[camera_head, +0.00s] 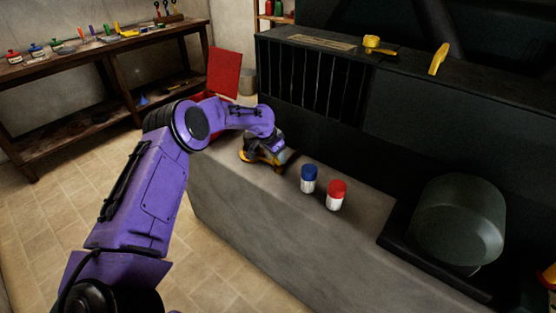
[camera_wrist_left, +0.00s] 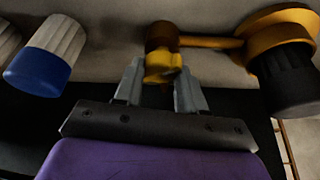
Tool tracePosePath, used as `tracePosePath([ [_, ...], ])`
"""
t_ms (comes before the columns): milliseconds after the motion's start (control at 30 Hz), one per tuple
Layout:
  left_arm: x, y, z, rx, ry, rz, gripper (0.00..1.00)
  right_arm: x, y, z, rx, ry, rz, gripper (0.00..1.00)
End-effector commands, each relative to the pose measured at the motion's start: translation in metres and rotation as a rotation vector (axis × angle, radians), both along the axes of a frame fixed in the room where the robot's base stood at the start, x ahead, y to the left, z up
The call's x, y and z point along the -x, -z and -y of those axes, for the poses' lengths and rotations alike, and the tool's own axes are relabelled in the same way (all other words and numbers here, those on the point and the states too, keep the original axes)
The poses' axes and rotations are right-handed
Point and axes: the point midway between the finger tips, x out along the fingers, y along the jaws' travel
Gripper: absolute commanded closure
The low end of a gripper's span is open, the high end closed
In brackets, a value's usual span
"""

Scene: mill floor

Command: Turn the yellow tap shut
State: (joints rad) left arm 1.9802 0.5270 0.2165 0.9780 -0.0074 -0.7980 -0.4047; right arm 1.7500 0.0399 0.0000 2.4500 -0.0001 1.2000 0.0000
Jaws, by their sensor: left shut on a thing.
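The yellow tap (camera_wrist_left: 163,68) shows between the fingers of my left gripper (camera_wrist_left: 158,88) in the left wrist view. A brownish-orange stub and a bar (camera_wrist_left: 212,43) join it to a round yellow-orange part (camera_wrist_left: 278,28) with a black piece below. In the head view my left gripper (camera_head: 266,151) is low over the grey counter's far left part. It is shut on the tap and largely covers it. Only a little yellow shows there (camera_head: 246,156). How far the tap is turned cannot be told. My right gripper is out of view.
A blue-lidded jar (camera_head: 309,180) and a red-lidded jar (camera_head: 336,197) stand on the counter (camera_head: 270,220), right of the gripper. A dark round vessel (camera_head: 458,222) is farther right. Yellow items (camera_head: 373,44) lie on the dark ledge. A wooden bench (camera_head: 90,62) stands left.

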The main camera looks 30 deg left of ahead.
Motion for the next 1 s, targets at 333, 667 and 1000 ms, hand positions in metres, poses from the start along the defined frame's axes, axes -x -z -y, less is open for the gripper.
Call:
tracePosePath([
  [333,-0.001,0.005,-0.002,0.0,0.307,0.0,0.91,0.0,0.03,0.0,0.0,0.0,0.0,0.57],
  [667,-0.001,0.003,-0.002,-0.001,0.508,-0.002,0.91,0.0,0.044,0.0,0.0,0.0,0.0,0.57],
  [1000,-0.001,0.002,-0.003,-0.001,0.586,-0.004,0.91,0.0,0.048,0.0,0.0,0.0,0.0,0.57],
])
